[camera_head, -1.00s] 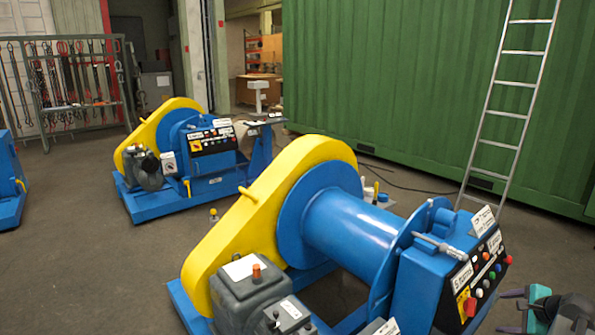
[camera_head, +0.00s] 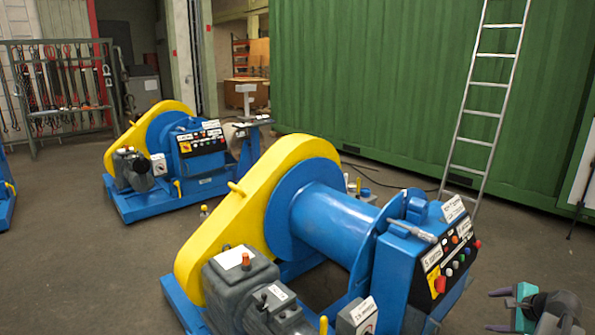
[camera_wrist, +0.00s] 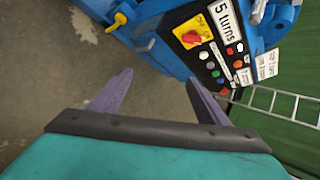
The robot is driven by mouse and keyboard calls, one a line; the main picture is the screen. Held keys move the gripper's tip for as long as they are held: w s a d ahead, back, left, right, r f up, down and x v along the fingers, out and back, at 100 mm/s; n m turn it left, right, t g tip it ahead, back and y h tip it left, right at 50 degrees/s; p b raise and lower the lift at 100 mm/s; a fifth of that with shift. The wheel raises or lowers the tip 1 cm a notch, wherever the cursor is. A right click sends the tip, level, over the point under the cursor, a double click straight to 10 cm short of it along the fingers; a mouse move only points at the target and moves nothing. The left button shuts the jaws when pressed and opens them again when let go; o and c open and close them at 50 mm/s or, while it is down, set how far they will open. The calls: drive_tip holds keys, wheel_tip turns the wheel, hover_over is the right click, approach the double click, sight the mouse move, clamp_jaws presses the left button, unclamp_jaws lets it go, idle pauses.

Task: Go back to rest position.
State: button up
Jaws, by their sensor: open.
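My gripper (camera_head: 503,310) is at the lower right of the head view, beside the near winch (camera_head: 330,228) and apart from it. In the wrist view the two purple fingers (camera_wrist: 160,100) stand wide apart with nothing between them. The near winch has a blue drum, a yellow chain guard (camera_head: 245,215) and a control panel (camera_head: 452,262) with coloured buttons and a red switch. The panel also shows in the wrist view (camera_wrist: 210,42), beyond my fingers, with a label reading "5 turns".
A second blue and yellow winch (camera_head: 170,160) stands behind to the left. A ladder (camera_head: 487,100) leans on a green container (camera_head: 380,90). A rack of hanging chains and slings (camera_head: 62,90) is at the back left. Grey floor (camera_head: 80,265) is clear at the left.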

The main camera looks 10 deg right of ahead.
drive_tip(key=w+a+f+n+g+y, duration=0.15)
drive_tip(key=w+a+f, duration=0.3)
drive_tip(key=a, duration=0.45)
drive_tip(key=w+a+f+n+y, duration=0.1)
drive_tip(key=w+a+f+y, duration=0.1)
drive_tip(key=w+a+f, duration=0.5)
drive_tip(key=s+a+f+n+g+y, duration=0.1)
drive_tip(key=s+a+f, duration=0.1)
drive_tip(key=a+f, duration=0.45)
drive_tip(key=s+a+f+n+g, duration=0.2)
drive_tip(key=a+f, duration=0.1)
drive_tip(key=a, duration=0.7)
drive_tip(key=s+a+f+n+g+y, duration=0.1)
drive_tip(key=s+a+f, duration=0.1)
drive_tip(key=a+f, duration=0.45)
drive_tip(key=s+a+f+n+g, duration=0.2)
drive_tip(key=s+a+f+n, duration=0.15)
drive_tip(key=s+a, duration=0.4)
drive_tip(key=s+a+f+n+g, duration=0.2)
drive_tip(key=s+a+f+g, duration=0.1)
drive_tip(key=s+a+f, duration=0.4)
drive_tip(key=s+f+n+g+h, duration=0.2)
drive_tip(key=s+n+g+h, duration=0.1)
drive_tip(key=s+n, duration=0.8)
drive_tip(key=s+h, duration=0.1)
drive_tip(key=s, duration=0.4)
drive_tip(key=shift+f+n+g+h, duration=0.3)
drive_tip(key=shift+g+h, duration=0.05)
